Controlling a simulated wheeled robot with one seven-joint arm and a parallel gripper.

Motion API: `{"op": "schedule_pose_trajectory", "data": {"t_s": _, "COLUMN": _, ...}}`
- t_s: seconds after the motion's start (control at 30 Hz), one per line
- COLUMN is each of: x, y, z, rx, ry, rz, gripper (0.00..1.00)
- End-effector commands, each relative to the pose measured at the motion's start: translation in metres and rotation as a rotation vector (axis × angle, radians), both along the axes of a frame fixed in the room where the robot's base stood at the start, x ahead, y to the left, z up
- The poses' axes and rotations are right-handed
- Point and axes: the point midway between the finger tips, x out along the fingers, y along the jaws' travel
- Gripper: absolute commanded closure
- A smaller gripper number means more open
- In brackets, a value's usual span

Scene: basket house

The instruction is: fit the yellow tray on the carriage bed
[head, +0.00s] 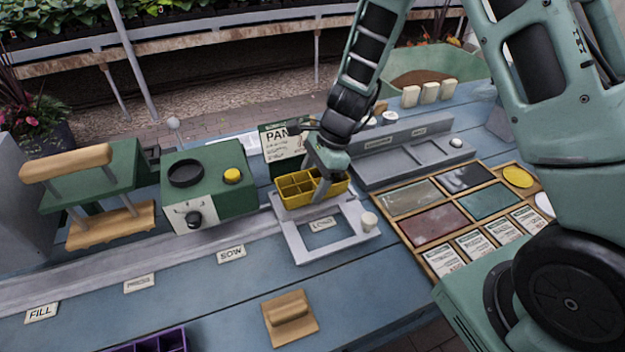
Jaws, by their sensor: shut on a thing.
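The yellow tray (294,189) is a small box with several compartments. My gripper (322,186) is shut on its right part from above. The tray is over the far left part of the carriage bed (345,246), a pale grey frame with an open middle and a white knob (369,222) at its right. The tray looks roughly level. I cannot tell whether its underside touches the bed. My gripper hides part of the tray's right side.
A green machine (209,180) with a yellow button stands left of the bed. A "PAN" sign (279,143) stands behind the tray. A grey rack (414,160) and a wooden sorting tray (408,250) are at the right. A wooden block (290,318) and a purple tray (150,341) lie in front.

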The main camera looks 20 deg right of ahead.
Motion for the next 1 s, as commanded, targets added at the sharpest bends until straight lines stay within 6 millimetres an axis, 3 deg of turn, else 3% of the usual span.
{"op": "schedule_pose_trajectory", "data": {"t_s": 1.0, "x": 0.000, "y": 0.000, "z": -0.011, "rx": 0.000, "ry": 0.000, "rz": 0.000, "gripper": 0.59}}
